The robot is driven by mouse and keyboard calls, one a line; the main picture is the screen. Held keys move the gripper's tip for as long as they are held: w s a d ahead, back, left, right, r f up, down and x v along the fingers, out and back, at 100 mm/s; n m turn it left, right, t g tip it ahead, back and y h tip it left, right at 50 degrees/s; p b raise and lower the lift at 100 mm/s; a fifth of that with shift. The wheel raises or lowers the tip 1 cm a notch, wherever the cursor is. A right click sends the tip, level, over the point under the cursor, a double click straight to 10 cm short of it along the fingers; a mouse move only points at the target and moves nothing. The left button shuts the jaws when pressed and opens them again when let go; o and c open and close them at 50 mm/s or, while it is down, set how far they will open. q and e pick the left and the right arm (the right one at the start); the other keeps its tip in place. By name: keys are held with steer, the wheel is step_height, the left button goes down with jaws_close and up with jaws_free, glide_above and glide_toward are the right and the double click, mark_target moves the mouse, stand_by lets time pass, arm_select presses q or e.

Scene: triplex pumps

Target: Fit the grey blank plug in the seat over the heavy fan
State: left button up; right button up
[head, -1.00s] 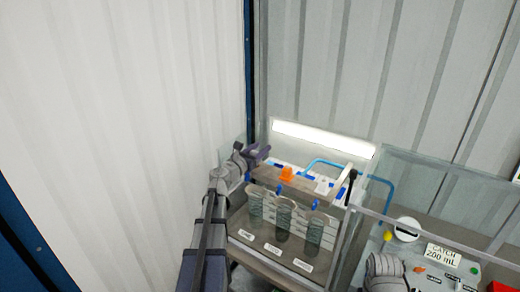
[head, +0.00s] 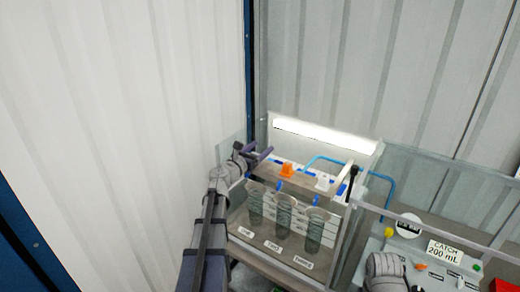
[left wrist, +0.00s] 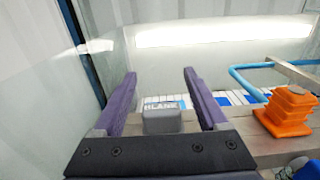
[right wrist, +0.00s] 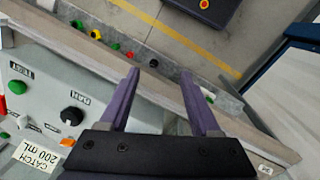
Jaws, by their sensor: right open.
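The grey blank plug (left wrist: 162,117), a small block with faint lettering, shows between my left gripper's fingers in the left wrist view. My left gripper (left wrist: 160,95) is open, with a gap on each side of the plug. In the head view my left gripper (head: 264,155) is at the back left of the glass-walled rig, left of an orange stepped piece (head: 287,170); the plug cannot be made out there. Three clear tubes (head: 284,216) stand below, with labels too small to read surely. My right gripper (right wrist: 163,100) is open and empty, beside the control panel.
A white piece (head: 322,183) and a black-topped lever (head: 353,174) are right of the orange piece. A blue pipe (head: 378,186) runs behind. Glass walls enclose the rig. A panel with a dial (right wrist: 72,116) and buttons lies left in the right wrist view.

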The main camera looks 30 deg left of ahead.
arm_select(q)
steer(key=shift+o, duration=0.3)
steer(key=s, duration=0.8)
steer(key=shift+a, duration=0.3)
steer(key=shift+w, duration=0.1)
